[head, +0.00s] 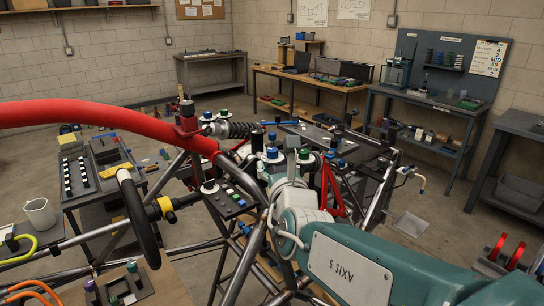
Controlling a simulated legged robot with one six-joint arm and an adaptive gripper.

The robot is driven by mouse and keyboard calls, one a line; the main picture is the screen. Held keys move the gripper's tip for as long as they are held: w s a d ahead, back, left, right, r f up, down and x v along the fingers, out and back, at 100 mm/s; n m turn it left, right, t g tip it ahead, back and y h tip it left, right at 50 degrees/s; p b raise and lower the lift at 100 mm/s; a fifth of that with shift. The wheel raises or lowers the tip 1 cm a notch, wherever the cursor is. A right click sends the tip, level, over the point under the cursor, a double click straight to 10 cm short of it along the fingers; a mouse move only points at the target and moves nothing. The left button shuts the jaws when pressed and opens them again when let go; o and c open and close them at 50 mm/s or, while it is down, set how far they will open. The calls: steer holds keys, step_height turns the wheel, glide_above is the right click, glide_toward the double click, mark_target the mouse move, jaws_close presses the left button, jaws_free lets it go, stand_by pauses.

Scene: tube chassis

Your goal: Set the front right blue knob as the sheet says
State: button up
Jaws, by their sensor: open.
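More blue knobs stand farther left, one (208,115) by the coil shock. I cannot tell for sure which is the front right one, and its pointer is too small to read. The instruction sheet (488,57) hangs on the back right board; I make out "4", "MID", "60" and "2". My teal arm enters from the lower right. My gripper (291,158) is open near the middle knobs, small and partly hidden by my wrist.
A thick red tube (95,113) arches across the left. A black steering wheel (140,218) and a button panel (232,198) stand left of my arm. Benches line the walls; open floor lies at right.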

steer(key=s, duration=0.5)
steer(key=shift+s+d, duration=0.25)
steer(key=shift+s, duration=0.1)
